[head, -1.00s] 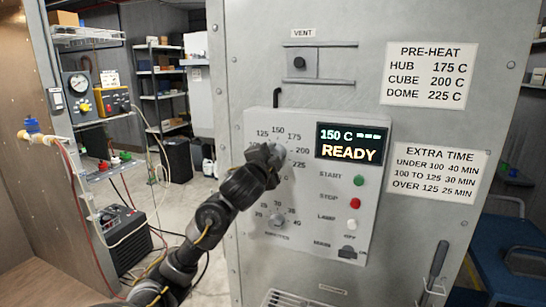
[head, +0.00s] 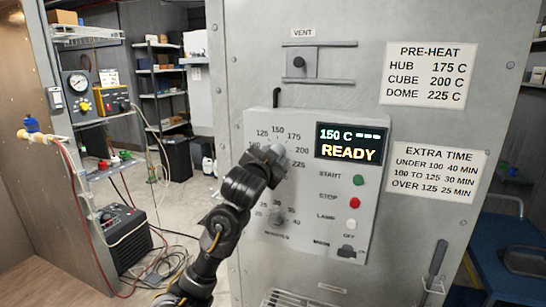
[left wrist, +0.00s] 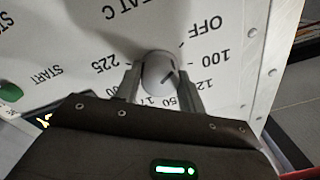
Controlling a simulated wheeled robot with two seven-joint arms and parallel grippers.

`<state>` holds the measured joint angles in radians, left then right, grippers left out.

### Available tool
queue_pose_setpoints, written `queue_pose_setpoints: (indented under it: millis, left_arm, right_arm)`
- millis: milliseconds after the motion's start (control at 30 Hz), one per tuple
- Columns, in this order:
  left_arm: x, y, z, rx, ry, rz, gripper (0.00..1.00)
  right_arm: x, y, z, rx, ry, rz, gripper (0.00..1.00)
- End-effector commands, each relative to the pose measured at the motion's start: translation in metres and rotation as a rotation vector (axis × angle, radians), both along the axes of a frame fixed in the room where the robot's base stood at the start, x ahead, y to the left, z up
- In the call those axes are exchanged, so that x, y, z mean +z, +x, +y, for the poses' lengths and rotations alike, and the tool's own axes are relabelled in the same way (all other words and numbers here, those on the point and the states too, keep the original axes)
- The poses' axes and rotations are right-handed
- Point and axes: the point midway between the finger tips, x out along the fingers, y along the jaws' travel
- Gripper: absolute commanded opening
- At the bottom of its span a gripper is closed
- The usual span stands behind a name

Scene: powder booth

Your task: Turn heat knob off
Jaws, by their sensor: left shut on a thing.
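The heat knob (left wrist: 160,72) is a round grey knob with a dark pointer line, on the light grey control panel (head: 310,195). Printed around it in the left wrist view are OFF, 100, 225 and partly hidden numbers. My left gripper (head: 268,158) is shut on this knob, with one finger on each side in the left wrist view (left wrist: 161,82). In the head view the gripper covers most of the knob and dial. I cannot tell exactly which mark the pointer line meets. The display (head: 350,145) reads 150 C and READY. My right gripper is not in view.
Below the heat dial sits a minutes knob (head: 278,221), close to my left arm. Right of it are a green START button (head: 358,180), a red STOP button (head: 354,202), a white lamp button (head: 351,224) and a main switch (head: 347,251).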

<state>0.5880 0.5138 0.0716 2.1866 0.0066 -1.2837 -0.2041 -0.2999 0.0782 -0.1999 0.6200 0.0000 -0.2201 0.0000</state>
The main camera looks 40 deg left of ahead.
Motion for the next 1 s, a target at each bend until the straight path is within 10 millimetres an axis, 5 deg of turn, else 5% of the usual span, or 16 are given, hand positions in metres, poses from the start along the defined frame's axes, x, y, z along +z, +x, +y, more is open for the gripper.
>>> queue_pose_setpoints:
  millis: [467,500,633,1000]
  left_arm:
    - [0.0022,-0.0004,0.0006,0.000,-0.016,-0.011,0.17]
    - [0.0022,-0.0004,0.0006,0.000,-0.016,-0.011,0.42]
    - [0.0016,-0.0002,0.0005,0.000,-0.015,-0.009,0.59]
    - [-0.0005,-0.0023,-0.0009,0.001,-0.012,-0.007,0.61]
  right_arm:
    - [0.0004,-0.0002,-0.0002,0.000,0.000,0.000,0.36]
    - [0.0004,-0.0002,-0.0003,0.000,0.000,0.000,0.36]
    - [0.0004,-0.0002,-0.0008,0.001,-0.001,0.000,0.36]
    - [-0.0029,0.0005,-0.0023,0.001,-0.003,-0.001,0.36]
